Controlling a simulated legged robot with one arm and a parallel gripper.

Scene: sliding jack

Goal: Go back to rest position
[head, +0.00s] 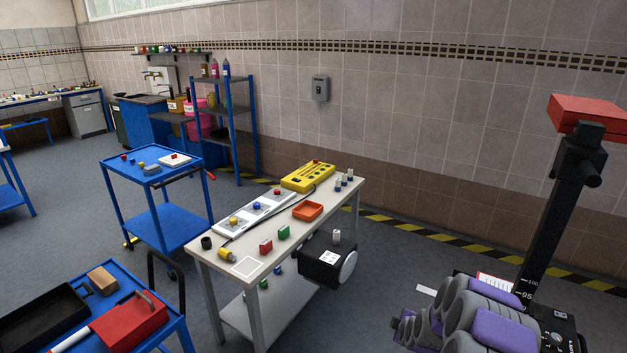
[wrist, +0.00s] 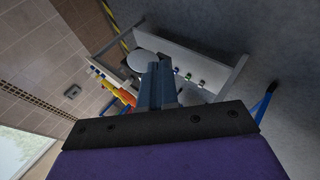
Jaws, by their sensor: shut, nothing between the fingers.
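My gripper (wrist: 158,72) shows in the middle of the wrist view as a blue-grey pair of fingers, pressed together with nothing between them. A dark mounting bar and a purple part of my arm fill the bottom of that view. The fingers overlap the white table (wrist: 205,58) in the wrist view, and I cannot tell the distance between them. In the head view, grey rounded and purple parts that look like my folded arm are at the lower right; I cannot make out the fingertips there.
The white table (head: 224,260) holds a yellow box (head: 309,177), a white panel with buttons, an orange tray (head: 307,211) and small blocks. Blue carts (head: 160,221) stand left. A black post with a red top (head: 590,110) rises at right.

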